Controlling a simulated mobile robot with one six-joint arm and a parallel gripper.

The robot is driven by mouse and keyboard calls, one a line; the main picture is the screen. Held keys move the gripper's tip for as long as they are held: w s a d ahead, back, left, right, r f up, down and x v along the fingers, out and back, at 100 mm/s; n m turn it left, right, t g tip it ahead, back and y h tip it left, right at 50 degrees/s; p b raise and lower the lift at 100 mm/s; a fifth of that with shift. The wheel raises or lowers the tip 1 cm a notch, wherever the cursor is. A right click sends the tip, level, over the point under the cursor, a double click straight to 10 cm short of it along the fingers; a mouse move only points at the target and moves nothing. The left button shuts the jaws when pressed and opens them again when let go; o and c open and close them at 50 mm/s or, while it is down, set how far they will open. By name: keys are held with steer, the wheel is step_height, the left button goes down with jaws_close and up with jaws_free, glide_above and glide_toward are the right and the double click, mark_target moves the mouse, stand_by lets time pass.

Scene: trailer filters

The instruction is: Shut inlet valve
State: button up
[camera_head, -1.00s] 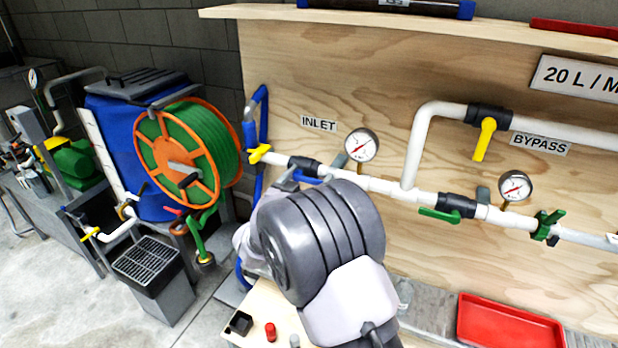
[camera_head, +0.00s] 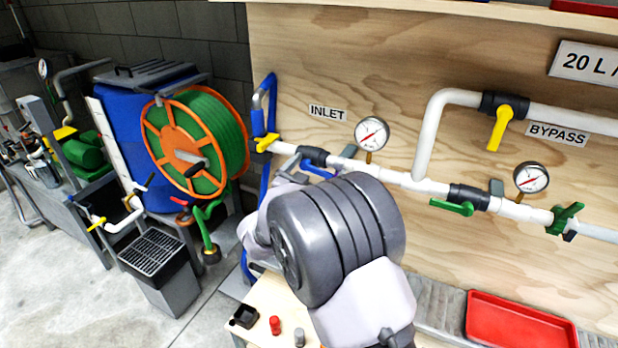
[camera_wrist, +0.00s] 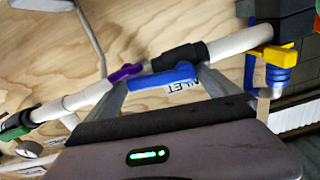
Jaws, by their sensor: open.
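The inlet valve is a black fitting (camera_head: 313,157) on the white pipe below the INLET label (camera_head: 328,113). Its blue lever (camera_head: 318,172) lies roughly along the pipe. In the wrist view, which is turned upside down, the blue lever (camera_wrist: 161,77) sits beside the black valve body (camera_wrist: 178,58). My gripper (camera_wrist: 160,82) is open, with one grey finger near each end of the lever. I cannot tell whether either finger touches it. In the head view my arm's large grey joint hides most of the gripper.
A yellow-handled valve (camera_head: 266,143) is left of the inlet valve, and a gauge (camera_head: 371,133) is right. A green lever (camera_head: 452,207) and a yellow bypass lever (camera_head: 500,128) are farther right. A purple piece (camera_wrist: 125,73) is beside the blue lever. A hose reel (camera_head: 190,145) stands left.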

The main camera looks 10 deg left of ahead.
steer(key=p+v, duration=0.2)
steer(key=v, duration=1.5)
steer(key=shift+r, duration=0.1)
steer(key=shift+c, duration=0.2)
